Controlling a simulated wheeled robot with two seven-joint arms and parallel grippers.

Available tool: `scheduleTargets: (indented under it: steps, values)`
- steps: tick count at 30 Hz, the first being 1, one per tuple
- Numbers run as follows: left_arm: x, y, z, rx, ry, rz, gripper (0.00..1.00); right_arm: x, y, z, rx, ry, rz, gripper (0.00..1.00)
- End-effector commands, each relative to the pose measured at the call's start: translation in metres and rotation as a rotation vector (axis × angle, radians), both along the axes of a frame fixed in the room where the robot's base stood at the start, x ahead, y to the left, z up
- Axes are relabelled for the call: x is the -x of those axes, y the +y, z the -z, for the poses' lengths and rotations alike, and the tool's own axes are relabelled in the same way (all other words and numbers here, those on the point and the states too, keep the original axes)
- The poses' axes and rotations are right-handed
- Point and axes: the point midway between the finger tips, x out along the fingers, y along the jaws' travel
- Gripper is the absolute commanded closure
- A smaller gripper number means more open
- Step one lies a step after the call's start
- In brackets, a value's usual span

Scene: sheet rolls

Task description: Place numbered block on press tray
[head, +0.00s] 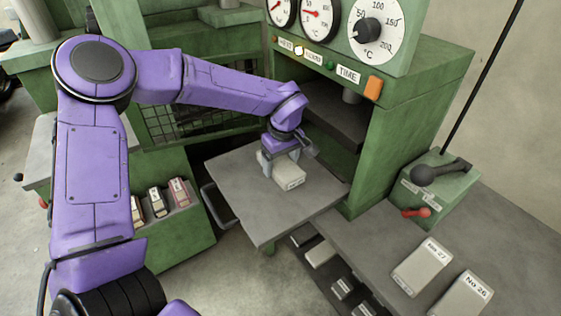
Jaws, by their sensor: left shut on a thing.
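The grey press tray (250,212) sticks out from the front of the green press. A pale block (289,180) with a small label is at the tray's upper middle, its number too small to read. My left gripper (283,163) reaches down from above and is shut on this block. The block looks level and low at the tray surface; I cannot tell whether it rests fully on it. Two more blocks, No 27 (422,265) and No 26 (463,297), lie on the grey bench at lower right. My right gripper is not in view.
The green press (410,110) has dials and a TIME label. A green lever box (437,185) with a black-knobbed lever and a red handle stands right. A lower shelf holds several blocks (321,252). A green rack (172,235) with labelled blocks stands left.

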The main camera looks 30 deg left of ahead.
Motion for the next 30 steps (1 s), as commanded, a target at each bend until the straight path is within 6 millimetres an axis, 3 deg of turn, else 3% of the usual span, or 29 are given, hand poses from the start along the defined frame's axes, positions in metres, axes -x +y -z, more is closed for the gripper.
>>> scheduleTargets:
  steps: [11,12,13,23,30]
  values:
    - [0.0,-0.001,0.004,0.001,-0.002,-0.001,0.71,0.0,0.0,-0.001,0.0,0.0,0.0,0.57]
    - [0.0,-0.001,0.005,0.0,-0.001,-0.001,0.1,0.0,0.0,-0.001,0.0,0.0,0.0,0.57]
    - [0.0,-0.001,0.005,0.0,-0.001,-0.001,0.01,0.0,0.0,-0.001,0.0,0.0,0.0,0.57]
    - [0.0,-0.001,-0.005,0.001,-0.004,0.0,0.0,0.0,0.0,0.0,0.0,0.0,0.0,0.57]
    - [0.002,-0.008,-0.063,0.002,-0.007,-0.001,0.0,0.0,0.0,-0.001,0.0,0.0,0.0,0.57]
